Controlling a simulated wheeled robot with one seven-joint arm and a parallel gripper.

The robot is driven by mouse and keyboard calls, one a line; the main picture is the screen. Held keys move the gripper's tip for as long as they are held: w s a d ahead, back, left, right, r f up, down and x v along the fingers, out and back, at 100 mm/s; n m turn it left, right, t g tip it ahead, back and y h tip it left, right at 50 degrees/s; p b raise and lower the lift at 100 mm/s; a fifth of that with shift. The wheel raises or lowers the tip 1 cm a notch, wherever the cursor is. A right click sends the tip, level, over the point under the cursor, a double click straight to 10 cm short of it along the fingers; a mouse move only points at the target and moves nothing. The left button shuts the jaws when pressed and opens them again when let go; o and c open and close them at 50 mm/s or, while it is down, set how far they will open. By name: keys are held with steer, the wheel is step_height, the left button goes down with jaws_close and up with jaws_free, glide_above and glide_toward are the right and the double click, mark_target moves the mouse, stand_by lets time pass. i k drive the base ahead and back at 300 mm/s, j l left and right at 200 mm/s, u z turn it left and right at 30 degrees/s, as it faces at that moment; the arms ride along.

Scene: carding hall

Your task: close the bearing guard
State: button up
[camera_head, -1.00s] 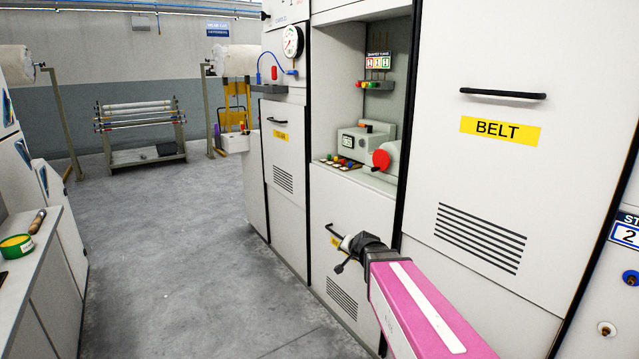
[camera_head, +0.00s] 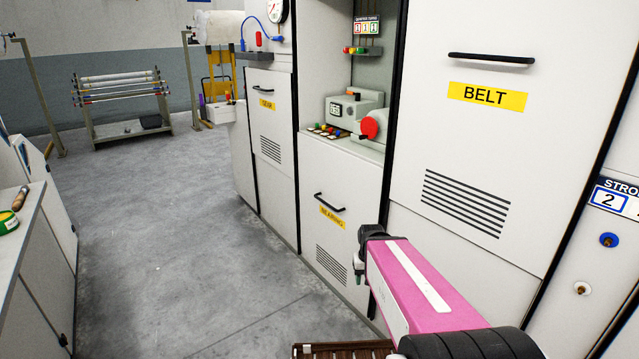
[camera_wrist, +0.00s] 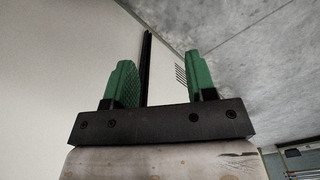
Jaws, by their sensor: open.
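The bearing guard (camera_head: 315,171) is a pale panel below the niche in the machine front. It carries a black bar handle (camera_head: 330,203), a yellow BEARING label (camera_head: 332,217) and dark vent slots. I cannot tell surely whether it stands ajar. My gripper (camera_head: 358,277) is in front of its right side, below and right of the handle, and partly hides it. In the wrist view my gripper (camera_wrist: 162,85) has its green fingers wide apart with nothing between them. A dark upright bar shows beyond the fingers beside a pale panel; I cannot tell whether it is the handle.
The BELT panel (camera_head: 476,150) is close on the right and the GEAR panel (camera_head: 272,130) is left of the guard. The niche holds a red knob (camera_head: 370,127). A bench (camera_head: 22,235) stands at left. Grey floor (camera_head: 170,240) lies clear between.

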mark_target(339, 192)
steer(key=i+j, duration=0.75)
